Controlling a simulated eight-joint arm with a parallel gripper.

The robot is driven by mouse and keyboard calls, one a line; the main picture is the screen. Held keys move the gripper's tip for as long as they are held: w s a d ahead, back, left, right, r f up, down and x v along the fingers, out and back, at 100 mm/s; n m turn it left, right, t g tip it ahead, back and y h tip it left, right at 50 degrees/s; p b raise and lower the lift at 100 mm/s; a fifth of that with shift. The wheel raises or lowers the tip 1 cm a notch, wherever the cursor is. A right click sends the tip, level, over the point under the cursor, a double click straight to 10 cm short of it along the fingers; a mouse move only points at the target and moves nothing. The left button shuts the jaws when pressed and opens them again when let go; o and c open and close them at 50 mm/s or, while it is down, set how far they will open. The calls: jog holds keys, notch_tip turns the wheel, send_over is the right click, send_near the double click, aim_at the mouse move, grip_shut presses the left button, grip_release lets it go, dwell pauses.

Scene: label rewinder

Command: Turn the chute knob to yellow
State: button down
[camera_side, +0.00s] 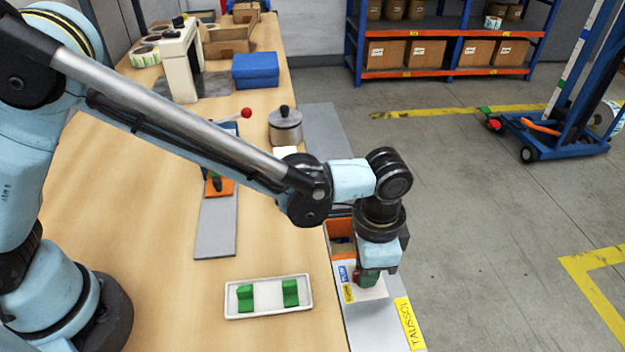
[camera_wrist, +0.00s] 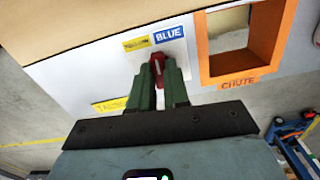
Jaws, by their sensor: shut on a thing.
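The chute knob (camera_wrist: 157,72) is a small red lever on a pale plate (camera_wrist: 122,66) in the wrist view. My gripper (camera_wrist: 159,82) has green fingers shut on it, one on each side. The knob's exposed end points up toward the gap between a yellow label (camera_wrist: 137,43) and a blue label reading BLUE (camera_wrist: 170,36); I cannot tell exactly which it faces. In the side view my gripper (camera_side: 368,282) points down at the plate and mostly hides the knob. The blue label (camera_side: 343,274) and yellow label (camera_side: 348,293) lie left of it.
An orange-framed chute opening (camera_wrist: 240,82) marked CHUTE is right of the knob in the wrist view. A white tray (camera_side: 268,312) with green blocks lies on the table (camera_side: 150,240). A pot (camera_side: 285,130) and blue box (camera_side: 255,72) stand farther back.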

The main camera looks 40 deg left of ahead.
jog(key=n, duration=0.4)
jog(key=shift+n, duration=1.9)
jog(key=c, duration=1.1)
grip_release()
jog(key=shift+r, duration=0.1)
notch_tip(320, 180, up, 12)
jog(key=shift+a, duration=0.1)
